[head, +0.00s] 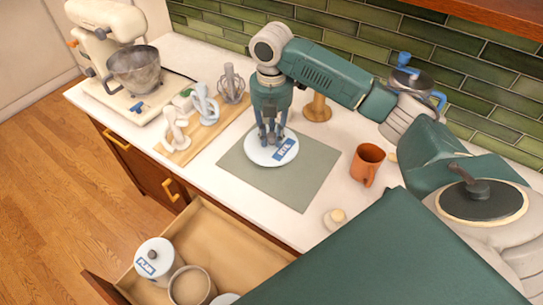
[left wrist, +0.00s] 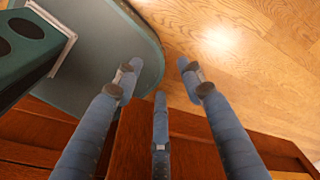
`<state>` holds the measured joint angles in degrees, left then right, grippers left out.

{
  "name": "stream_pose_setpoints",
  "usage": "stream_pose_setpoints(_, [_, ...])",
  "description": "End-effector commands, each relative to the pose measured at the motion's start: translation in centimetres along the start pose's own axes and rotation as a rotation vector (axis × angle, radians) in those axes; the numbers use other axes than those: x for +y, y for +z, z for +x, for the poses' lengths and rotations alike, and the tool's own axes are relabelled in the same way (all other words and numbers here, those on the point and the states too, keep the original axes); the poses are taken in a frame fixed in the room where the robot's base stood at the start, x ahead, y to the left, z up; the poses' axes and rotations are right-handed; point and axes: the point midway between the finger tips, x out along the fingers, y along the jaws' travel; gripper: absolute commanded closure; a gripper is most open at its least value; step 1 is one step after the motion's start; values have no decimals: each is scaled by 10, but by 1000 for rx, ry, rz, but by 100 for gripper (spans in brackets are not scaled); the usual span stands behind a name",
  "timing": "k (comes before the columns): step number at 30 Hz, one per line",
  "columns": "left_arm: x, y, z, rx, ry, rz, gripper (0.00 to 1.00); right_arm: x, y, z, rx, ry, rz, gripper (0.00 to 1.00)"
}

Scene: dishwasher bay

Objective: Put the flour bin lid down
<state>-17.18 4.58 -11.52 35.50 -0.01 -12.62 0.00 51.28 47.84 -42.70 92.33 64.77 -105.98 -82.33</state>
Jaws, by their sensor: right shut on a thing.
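The flour bin lid (head: 262,155) is a round white disc with a blue label. It lies flat on or just over the grey-green mat (head: 305,180) on the counter; I cannot tell whether it touches. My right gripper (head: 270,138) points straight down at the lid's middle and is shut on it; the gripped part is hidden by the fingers. In the open drawer an uncovered round bin (head: 191,290) shows its pale contents. My left gripper (left wrist: 158,78) shows in the left wrist view, fingers spread, with nothing between them.
A lidded bin (head: 154,260) stands in the open drawer (head: 225,235). An orange mug (head: 367,164) is right of the mat. A board with mixer attachments (head: 205,105) lies left of it, beyond it a stand mixer (head: 120,60). The mat's right part is clear.

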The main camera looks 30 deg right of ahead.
Motion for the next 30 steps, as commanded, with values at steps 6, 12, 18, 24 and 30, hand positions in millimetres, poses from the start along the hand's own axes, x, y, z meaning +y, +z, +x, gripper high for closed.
stream_pose_setpoints(6, [-1, -1, -14, 0, -1, -1, 60, -2, -1, 44, 1, -3, 0, 100])
stream_pose_setpoints(12, [-1, -2, -18, 0, -1, -1, 60, 0, 0, 62, 1, -1, 1, 100])
stream_pose_setpoints(18, [-1, -2, -26, 0, -1, -2, 60, -1, -1, 91, 2, -3, 1, 100])
stream_pose_setpoints(24, [-1, -2, -26, 0, -1, -2, 60, 0, 0, 100, -1, 1, 0, 100])
stream_pose_setpoints(30, [-1, -2, -26, 0, -1, -2, 60, 0, 0, 101, 0, 1, 0, 100])
